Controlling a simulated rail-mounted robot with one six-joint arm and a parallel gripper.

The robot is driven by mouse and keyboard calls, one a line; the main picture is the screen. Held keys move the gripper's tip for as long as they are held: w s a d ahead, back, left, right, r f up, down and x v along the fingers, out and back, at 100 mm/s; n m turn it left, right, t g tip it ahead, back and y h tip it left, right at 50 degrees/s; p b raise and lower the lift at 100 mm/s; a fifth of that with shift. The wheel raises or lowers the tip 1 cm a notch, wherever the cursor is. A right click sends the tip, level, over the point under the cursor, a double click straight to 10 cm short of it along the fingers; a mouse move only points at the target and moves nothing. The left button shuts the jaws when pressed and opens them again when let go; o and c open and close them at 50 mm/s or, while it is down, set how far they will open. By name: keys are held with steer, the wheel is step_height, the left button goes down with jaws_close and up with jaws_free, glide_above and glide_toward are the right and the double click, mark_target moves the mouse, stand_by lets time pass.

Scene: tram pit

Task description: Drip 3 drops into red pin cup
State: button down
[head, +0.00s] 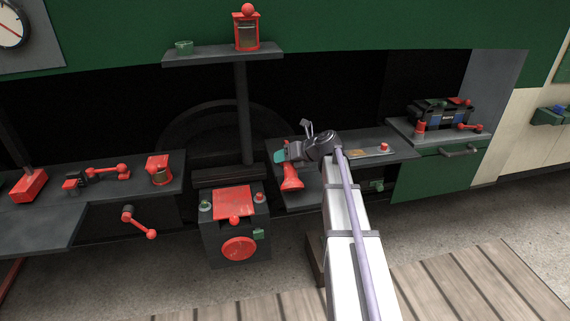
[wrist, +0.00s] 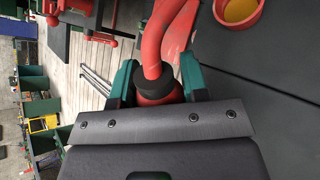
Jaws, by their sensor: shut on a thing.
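My gripper (head: 283,157) is over the shelf right of the central column. In the wrist view its green fingers (wrist: 154,86) are shut on a red can-like tool (wrist: 155,50) with a curved red tube and a black collar. The flared red part of this tool (head: 291,179) shows below my gripper in the head view. A round red cup (wrist: 238,12) with a yellow inside stands on the dark surface in the wrist view, apart from the tool and cut by the frame edge. I cannot tell whether it is the pin cup. No drops are visible.
A machine with a red top (head: 233,203) stands left of my gripper, with small cups on its corners. A tray (head: 365,153) lies on the right shelf. A red lantern (head: 246,30) stands on the high shelf. A red container (head: 158,171) stands on the left bench.

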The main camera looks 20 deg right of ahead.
step_height(320, 180, up, 7)
steer(key=p, duration=0.7)
steer(key=shift+d, duration=0.1)
steer(key=shift+f, duration=0.15)
steer(key=shift+f, duration=0.1)
